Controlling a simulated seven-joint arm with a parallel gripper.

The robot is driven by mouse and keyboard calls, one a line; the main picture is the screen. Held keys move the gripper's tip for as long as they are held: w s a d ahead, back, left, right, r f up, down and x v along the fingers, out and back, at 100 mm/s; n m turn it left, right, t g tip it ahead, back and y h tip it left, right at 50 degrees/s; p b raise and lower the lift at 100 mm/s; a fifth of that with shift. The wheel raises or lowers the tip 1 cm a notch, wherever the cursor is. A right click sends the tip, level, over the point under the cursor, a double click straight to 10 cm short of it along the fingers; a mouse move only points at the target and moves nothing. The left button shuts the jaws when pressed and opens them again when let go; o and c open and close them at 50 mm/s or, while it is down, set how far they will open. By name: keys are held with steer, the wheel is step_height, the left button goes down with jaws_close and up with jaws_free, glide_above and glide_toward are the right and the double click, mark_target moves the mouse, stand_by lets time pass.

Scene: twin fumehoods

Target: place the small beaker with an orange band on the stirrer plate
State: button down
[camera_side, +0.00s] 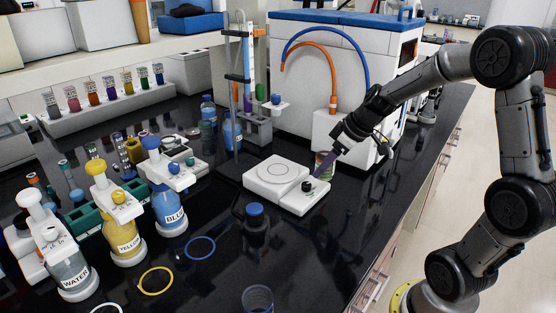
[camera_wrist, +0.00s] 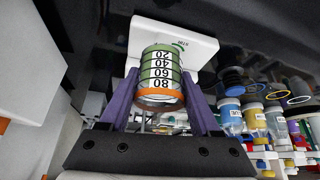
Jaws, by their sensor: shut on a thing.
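The small beaker (camera_wrist: 160,68) has an orange band, and in the wrist view it sits between the two purple fingers of my gripper (camera_wrist: 161,84). The gripper is shut on it. In the side view my gripper (camera_side: 318,168) reaches in from the right, and the beaker (camera_side: 324,160) shows partly behind the fingers. The white stirrer plate (camera_side: 262,187) stands on the black bench just left of the gripper. It also shows beyond the beaker in the wrist view (camera_wrist: 205,47). The beaker is beside the plate's right rear edge; whether it touches the bench is unclear.
A blue-capped bottle (camera_side: 256,217) stands in front of the plate, and a clear glass (camera_side: 257,298) is at the front edge. A clamp stand (camera_side: 233,100) and a large white machine (camera_side: 320,75) are behind. Labelled wash bottles (camera_side: 122,238) fill the left. The plate top looks clear.

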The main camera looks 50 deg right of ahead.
steer(key=w+a, duration=0.1)
steer(key=w, duration=0.8)
steer(key=w+a, duration=0.1)
steer(key=w, duration=0.3)
steer(key=shift+w+a, duration=0.15)
steer(key=shift+a, duration=0.2)
steer(key=shift+w+f, duration=0.1)
steer(key=shift+f, duration=0.6)
steer(key=shift+f, duration=0.15)
steer(key=shift+c, duration=0.5)
jaws_free()
